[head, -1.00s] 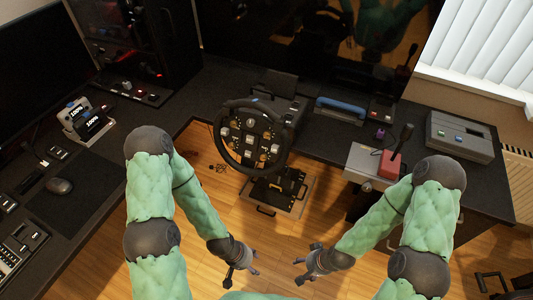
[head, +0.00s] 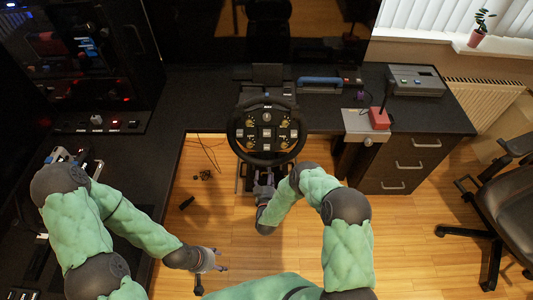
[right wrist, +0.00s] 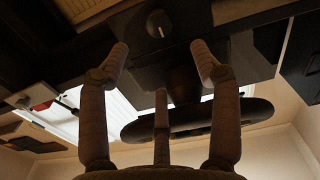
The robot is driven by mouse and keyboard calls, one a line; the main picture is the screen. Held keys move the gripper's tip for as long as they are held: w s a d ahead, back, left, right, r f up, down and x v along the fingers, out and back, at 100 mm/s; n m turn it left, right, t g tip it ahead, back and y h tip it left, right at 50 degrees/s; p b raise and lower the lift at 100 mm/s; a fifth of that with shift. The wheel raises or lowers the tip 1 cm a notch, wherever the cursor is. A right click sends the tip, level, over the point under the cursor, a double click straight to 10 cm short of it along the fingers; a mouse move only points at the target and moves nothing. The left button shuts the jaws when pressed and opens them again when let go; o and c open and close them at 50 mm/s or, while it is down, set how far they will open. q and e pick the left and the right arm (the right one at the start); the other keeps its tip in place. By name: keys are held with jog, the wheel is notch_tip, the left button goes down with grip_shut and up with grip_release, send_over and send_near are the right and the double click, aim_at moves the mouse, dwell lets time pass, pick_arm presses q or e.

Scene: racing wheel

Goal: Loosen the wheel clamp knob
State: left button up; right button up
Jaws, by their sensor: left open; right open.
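The black racing wheel (head: 267,132) with its button-covered hub stands at the front of the desk in the head view. In the right wrist view, looking up, a round dark knob (right wrist: 160,24) with a pale line mark shows under the wheel base; I take it for the clamp knob. My right gripper (right wrist: 160,58) is open, its fingers spread either side below the knob, apparently not touching it. In the head view the right gripper (head: 264,180) is just below the wheel, partly hidden. The knob is hidden there. My left gripper (head: 218,262) is open and empty above the floor at lower left.
The wheel rim (right wrist: 190,122) crosses behind the fingers in the right wrist view. A shifter with a red base (head: 379,119) stands to the right, above drawers (head: 412,160). An office chair (head: 505,200) is at far right. Cables (head: 203,172) lie on the open floor.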

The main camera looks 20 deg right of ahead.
jog(key=b+x, duration=0.2)
jog(key=x, duration=0.9)
jog(key=shift+b, duration=0.4)
jog(key=shift+s+r, duration=0.1)
jog(key=shift+r, duration=0.05)
jog(key=c, duration=1.1)
